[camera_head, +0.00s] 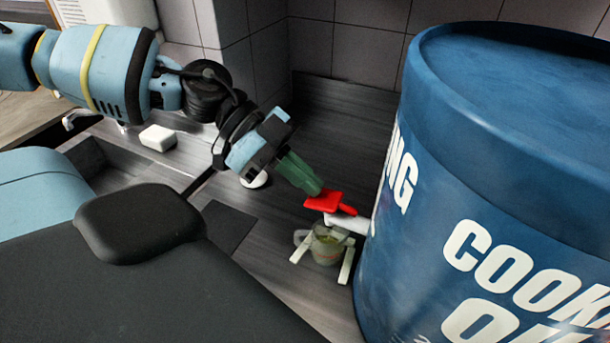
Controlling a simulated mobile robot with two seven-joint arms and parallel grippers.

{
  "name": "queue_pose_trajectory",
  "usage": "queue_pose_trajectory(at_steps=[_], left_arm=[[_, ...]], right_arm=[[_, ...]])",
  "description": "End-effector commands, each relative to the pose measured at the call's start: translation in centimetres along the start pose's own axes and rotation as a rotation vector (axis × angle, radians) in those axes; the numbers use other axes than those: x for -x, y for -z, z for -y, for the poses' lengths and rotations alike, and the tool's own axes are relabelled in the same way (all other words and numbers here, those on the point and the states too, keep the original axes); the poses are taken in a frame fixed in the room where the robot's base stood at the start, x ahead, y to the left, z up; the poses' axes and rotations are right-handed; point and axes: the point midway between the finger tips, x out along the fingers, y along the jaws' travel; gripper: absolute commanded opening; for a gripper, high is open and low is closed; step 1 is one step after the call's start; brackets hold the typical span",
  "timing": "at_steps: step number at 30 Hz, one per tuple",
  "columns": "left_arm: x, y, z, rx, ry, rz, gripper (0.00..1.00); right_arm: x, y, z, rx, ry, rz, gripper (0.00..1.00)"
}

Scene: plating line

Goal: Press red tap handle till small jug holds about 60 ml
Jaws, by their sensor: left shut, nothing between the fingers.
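The red tap handle (324,201) sits on a white tap (346,223) that comes out of the side of a large blue cooking oil drum (480,130). My left gripper (318,190) is shut and empty, its green fingertips at the far left end of the handle; whether they press on it I cannot tell. The small jug (325,246) is see-through and stands under the tap, its handle to the left. It holds some yellow-green liquid, but I cannot read a level. My right gripper is out of view.
A sink (100,165) and a white block (158,137) lie to the left on the dark counter. Tiled walls close off the back. The drum fills the right side.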

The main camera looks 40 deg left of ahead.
Motion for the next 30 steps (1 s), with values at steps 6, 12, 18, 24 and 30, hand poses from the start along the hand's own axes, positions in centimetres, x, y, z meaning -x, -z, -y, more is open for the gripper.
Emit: queue_pose_trajectory(at_steps=[6,12,18,24,30], left_arm=[[-0.05,-0.07,-0.06,0.001,-0.002,0.001,0.00],[-0.05,-0.07,-0.06,0.001,-0.002,0.001,0.00],[-0.05,-0.07,-0.06,0.001,-0.002,0.001,0.00],[0.13,0.19,-0.06,0.000,-0.002,0.001,0.00],[0.62,0.92,-0.04,0.000,-0.001,0.001,0.00]], right_arm=[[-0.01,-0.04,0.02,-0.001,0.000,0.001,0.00],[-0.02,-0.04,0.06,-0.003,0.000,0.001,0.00],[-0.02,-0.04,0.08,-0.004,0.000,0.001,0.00],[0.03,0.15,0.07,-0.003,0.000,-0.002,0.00],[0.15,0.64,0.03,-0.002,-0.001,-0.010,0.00]])
